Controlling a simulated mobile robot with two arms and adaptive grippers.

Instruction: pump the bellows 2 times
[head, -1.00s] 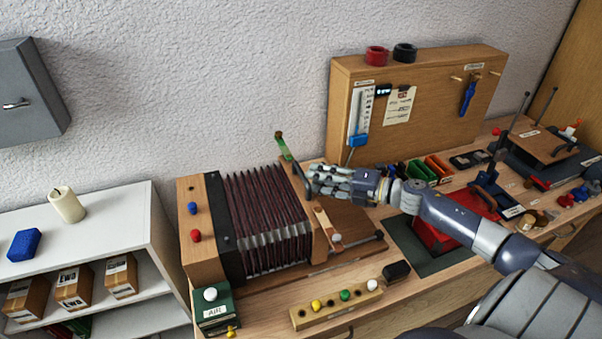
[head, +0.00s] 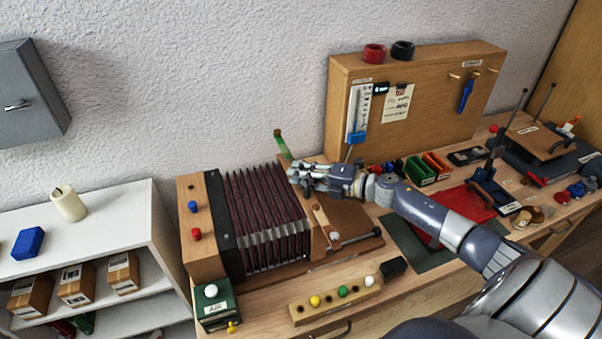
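The bellows (head: 262,222) has dark red pleats between a wooden end block (head: 203,262) on the left and a wooden moving board (head: 318,236) on the right. It stands stretched open on the bench. My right gripper (head: 296,174) is at the top of the moving board, where the handle is. Its fingers cover the handle, so I cannot tell whether they are closed on it or only touching. My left gripper is not in view.
A green box with a white ball (head: 211,291) and a wooden strip with coloured balls (head: 336,300) lie in front of the bellows. A wooden panel (head: 425,110) stands behind. A red tray (head: 466,203) and small bins (head: 420,172) are to the right.

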